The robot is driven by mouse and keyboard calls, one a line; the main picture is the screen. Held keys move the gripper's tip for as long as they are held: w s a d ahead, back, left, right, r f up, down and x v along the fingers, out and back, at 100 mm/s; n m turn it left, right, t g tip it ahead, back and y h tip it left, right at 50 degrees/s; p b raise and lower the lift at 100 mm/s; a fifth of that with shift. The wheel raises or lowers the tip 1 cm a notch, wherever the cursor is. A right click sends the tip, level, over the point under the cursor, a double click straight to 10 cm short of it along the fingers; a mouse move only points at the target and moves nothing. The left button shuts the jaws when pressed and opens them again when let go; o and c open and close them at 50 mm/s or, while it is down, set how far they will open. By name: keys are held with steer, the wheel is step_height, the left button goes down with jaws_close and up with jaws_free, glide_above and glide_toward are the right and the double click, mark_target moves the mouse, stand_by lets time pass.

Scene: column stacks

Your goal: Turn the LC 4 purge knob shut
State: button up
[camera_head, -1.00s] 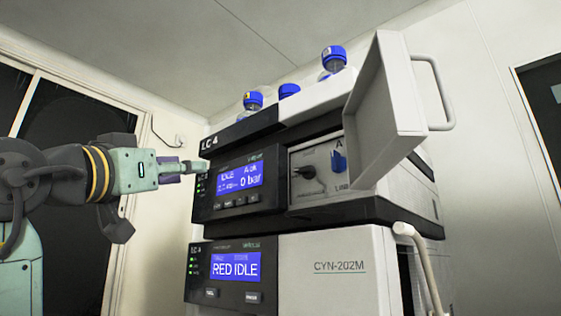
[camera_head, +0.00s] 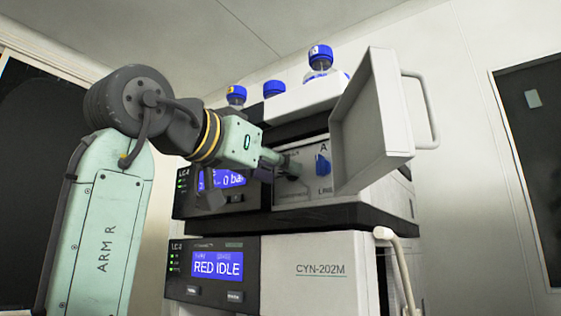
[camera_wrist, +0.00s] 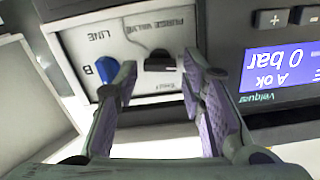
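The LC 4 purge knob (camera_wrist: 160,61) is a small black knob on a pale panel under upside-down "PURGE VALVE" lettering in the wrist view. My gripper (camera_wrist: 159,62) is open, with one fingertip on each side of the knob in that picture. I cannot tell how deep the fingers reach or whether they touch it. In the head view my gripper (camera_head: 287,168) is at the open bay of the upper LC 4 unit, and it hides the knob there.
A blue line-selector knob (camera_head: 322,165) sits right of my gripper, and close to one finger in the wrist view (camera_wrist: 108,93). The pale hinged door (camera_head: 372,125) stands open at the right. Blue-capped bottles (camera_head: 320,60) stand on top. The "0 bar" display (camera_wrist: 290,70) is nearby.

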steer(key=shift+w+d, duration=0.45)
steer(key=shift+w, duration=0.1)
steer(key=shift+c, duration=0.4)
jaws_close()
